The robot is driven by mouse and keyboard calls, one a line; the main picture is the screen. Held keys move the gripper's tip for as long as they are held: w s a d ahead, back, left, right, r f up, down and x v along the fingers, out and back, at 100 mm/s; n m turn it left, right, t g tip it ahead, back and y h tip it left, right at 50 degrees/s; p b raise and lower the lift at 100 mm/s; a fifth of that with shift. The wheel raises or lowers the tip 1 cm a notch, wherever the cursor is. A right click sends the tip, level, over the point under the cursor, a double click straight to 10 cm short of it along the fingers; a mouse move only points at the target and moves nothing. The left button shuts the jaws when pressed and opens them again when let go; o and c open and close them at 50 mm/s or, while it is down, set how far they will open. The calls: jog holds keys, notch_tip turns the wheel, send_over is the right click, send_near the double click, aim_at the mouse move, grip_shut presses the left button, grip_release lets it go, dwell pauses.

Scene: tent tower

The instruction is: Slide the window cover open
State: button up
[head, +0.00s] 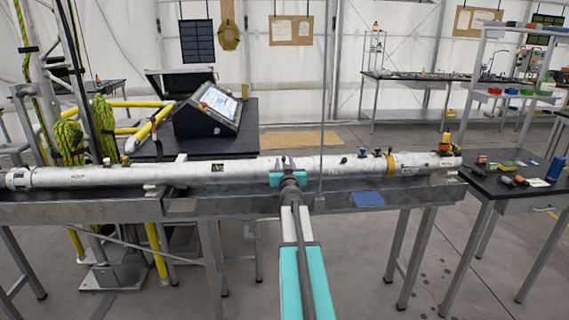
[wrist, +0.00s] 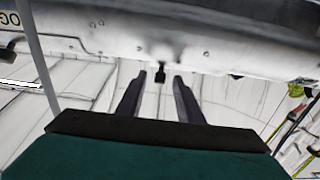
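A long white tube (head: 215,172) lies across a grey bench, and it also fills the top of the wrist view (wrist: 200,30). A small black knob (wrist: 160,73) sticks out from the tube in the wrist view. My gripper (wrist: 161,76) is open, with one dark finger on each side of the knob in the picture; I cannot tell whether either touches it. In the head view my gripper (head: 287,162) is at the middle of the tube, and its teal wrist hides part of it. The window cover's outline cannot be made out.
Several small dark knobs (head: 362,152) stand on the tube right of my gripper, near a yellow-brown band (head: 390,164). A thin vertical rod (head: 321,100) rises close to my gripper's right. A console (head: 208,110) stands behind the tube. A side table (head: 510,188) with small items is at right.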

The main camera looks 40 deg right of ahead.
jog(key=shift+x, duration=0.8)
grip_shut()
